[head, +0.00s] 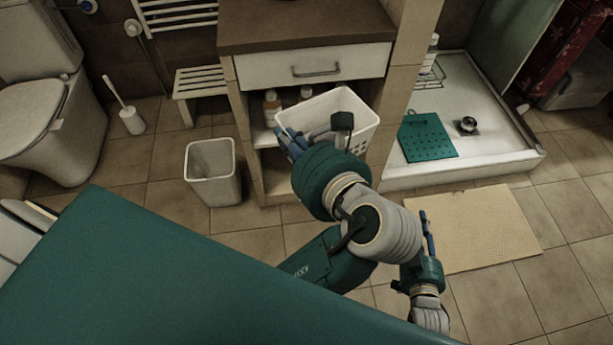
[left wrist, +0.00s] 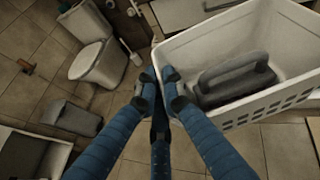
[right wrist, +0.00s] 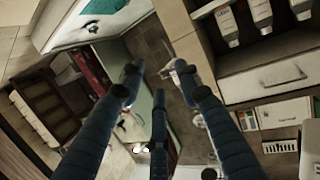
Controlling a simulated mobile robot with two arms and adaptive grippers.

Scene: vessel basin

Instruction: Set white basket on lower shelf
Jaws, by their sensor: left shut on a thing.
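The white basket (head: 355,105) is in front of the open shelves of the wooden cabinet, below its drawer. In the left wrist view the basket (left wrist: 285,40) has slotted sides and holds a dark grey object with a handle (left wrist: 235,82). My left gripper (head: 293,140) is shut on the basket's near left rim; its fingertips also show in the left wrist view (left wrist: 160,88). The lower shelf (head: 277,182) shows in part beneath the shelf with bottles; my arm and the basket hide the rest. My right gripper (head: 426,232) is open and empty above the floor by the mat.
Bottles (head: 271,107) stand on the upper shelf, beside the basket. A grey-white bin (head: 212,172) stands on the floor left of the cabinet. A tiled partition (head: 400,100) bounds the cabinet's right side. A beige mat (head: 480,228) lies before the shower tray (head: 470,165).

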